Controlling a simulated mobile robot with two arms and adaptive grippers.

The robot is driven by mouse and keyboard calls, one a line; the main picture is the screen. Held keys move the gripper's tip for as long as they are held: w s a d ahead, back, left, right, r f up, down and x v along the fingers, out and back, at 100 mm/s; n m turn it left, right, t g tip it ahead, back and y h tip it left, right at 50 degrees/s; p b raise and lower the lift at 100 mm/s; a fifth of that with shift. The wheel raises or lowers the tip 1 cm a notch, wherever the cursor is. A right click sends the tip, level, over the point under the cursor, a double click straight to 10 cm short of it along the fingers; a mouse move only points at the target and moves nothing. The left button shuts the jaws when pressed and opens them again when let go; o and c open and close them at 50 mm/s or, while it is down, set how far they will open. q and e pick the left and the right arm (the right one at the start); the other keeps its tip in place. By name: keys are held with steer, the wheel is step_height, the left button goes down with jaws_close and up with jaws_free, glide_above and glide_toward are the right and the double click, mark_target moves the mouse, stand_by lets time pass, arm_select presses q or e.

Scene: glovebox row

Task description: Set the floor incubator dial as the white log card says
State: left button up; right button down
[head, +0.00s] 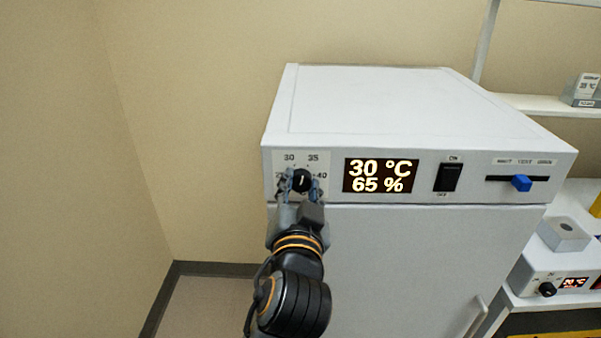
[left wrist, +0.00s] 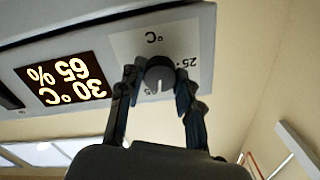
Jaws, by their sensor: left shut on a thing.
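The floor incubator (head: 390,100) is a white cabinet with a front control strip. Its black dial (head: 301,180) sits at the left end of the strip, on a scale with 30, 35 and 40 legible. The display (head: 381,175) reads 30 °C and 65 %. My left gripper (head: 302,187) is shut on the dial, one finger on each side; the dial also shows between the fingers in the left wrist view (left wrist: 159,76). The fingers hide part of the scale. The white log card cannot be made out for certain. My right gripper is not in view.
A black rocker switch (head: 448,177) and a blue slider (head: 521,183) are right of the display. A smaller device with a knob (head: 547,289) stands on a bench at right. A grey block with a label (head: 586,88) sits on a shelf. Floor at left is clear.

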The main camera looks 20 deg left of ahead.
arm_select(q)
steer(key=shift+m+p, duration=1.4)
steer(key=shift+m, duration=0.3)
steer(key=o, duration=1.1)
steer(key=shift+w, duration=0.1)
steer(key=shift+o, duration=0.2)
steer(key=shift+s, duration=0.25)
steer(key=v, duration=0.7)
